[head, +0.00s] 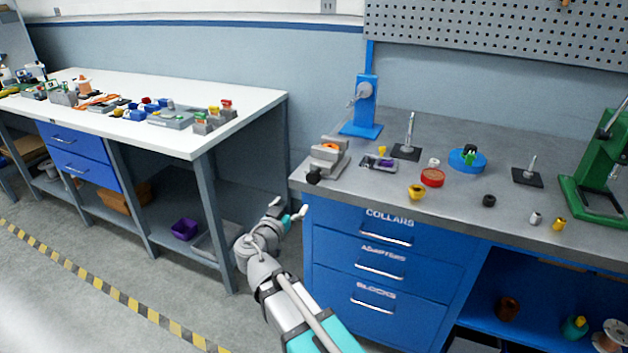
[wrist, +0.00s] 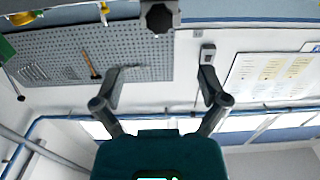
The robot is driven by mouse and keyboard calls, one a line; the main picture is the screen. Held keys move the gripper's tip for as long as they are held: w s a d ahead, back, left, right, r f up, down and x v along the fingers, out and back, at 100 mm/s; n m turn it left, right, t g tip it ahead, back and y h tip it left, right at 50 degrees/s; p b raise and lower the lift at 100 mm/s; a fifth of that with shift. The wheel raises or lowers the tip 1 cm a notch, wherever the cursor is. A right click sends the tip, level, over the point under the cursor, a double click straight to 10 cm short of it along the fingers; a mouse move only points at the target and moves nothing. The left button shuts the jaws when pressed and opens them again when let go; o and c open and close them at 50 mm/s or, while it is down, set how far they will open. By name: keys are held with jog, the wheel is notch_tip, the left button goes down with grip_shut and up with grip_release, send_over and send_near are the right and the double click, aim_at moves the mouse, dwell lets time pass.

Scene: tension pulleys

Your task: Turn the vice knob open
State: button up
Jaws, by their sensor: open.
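A grey vice (head: 326,160) sits at the left front corner of the grey bench, with something orange between its jaws. Its black knob (head: 313,178) sticks out at the front edge of the bench. In the wrist view the knob (wrist: 159,18) shows at the top middle, on the grey vice body. My gripper (head: 290,208) is in front of the bench corner, lower than the knob and to its left in the head view. In the wrist view my gripper (wrist: 160,68) has its two fingers spread, with nothing between them. The knob is beyond the fingertips, untouched.
The grey bench (head: 460,212) holds a blue stand (head: 366,105), a red round container (head: 432,178), a yellow part (head: 416,192) and a green press (head: 600,165). Blue drawers (head: 372,270) are below. A white table (head: 240,100) stands left, with a gap between.

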aim_at(312, 180)
jog(key=shift+w, duration=0.1)
jog(key=x, duration=1.3)
jog(key=shift+w+d, duration=0.15)
jog(key=shift+w, duration=0.15)
jog(key=c, duration=1.1)
jog(key=shift+c, duration=0.2)
jog(key=shift+n, duration=0.3)
jog(key=shift+n, duration=2.6)
